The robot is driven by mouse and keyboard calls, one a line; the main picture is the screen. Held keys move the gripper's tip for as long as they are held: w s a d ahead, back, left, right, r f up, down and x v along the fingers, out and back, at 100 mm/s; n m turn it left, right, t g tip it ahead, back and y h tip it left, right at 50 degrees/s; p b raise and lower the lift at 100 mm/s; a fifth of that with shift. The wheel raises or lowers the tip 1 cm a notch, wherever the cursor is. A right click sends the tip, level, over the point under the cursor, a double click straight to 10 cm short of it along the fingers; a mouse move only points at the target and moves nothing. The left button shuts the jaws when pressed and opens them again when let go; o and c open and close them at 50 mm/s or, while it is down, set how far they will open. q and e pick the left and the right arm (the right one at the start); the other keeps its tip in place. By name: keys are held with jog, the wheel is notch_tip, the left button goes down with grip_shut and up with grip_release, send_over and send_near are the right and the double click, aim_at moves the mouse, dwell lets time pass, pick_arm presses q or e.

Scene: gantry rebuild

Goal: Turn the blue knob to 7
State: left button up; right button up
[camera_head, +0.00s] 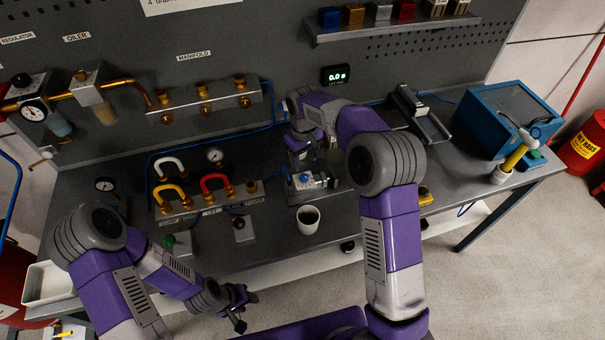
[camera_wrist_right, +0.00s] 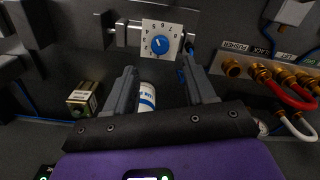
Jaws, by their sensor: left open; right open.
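The blue knob (camera_head: 304,177) sits on a small grey fixture on the bench, below my right arm in the head view. In the right wrist view the blue knob (camera_wrist_right: 160,44) is at the centre of a white square dial plate (camera_wrist_right: 148,29) ringed with numbers; its exact setting is too small to read. My right gripper (camera_wrist_right: 160,68) is open, with its two fingers apart and pointing toward the dial, one on each side below it. No contact with the knob shows. My left gripper (camera_head: 239,304) is open and empty in front of the bench.
A dark-filled white cup (camera_head: 308,219) stands in front of the knob fixture. A hose panel with red (camera_head: 213,181), white and yellow hoses is to its left.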

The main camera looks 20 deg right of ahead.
aim_at(304, 176)
jog(key=shift+s+f, duration=0.1)
jog(key=shift+f, duration=0.4)
jog(key=shift+s+f, duration=0.1)
jog(key=shift+f, duration=2.9)
grip_shut()
jog(key=shift+m, duration=0.4)
jog(key=m, duration=0.5)
jog(key=shift+m, duration=0.3)
jog(key=m, duration=0.5)
jog(key=shift+m, duration=0.3)
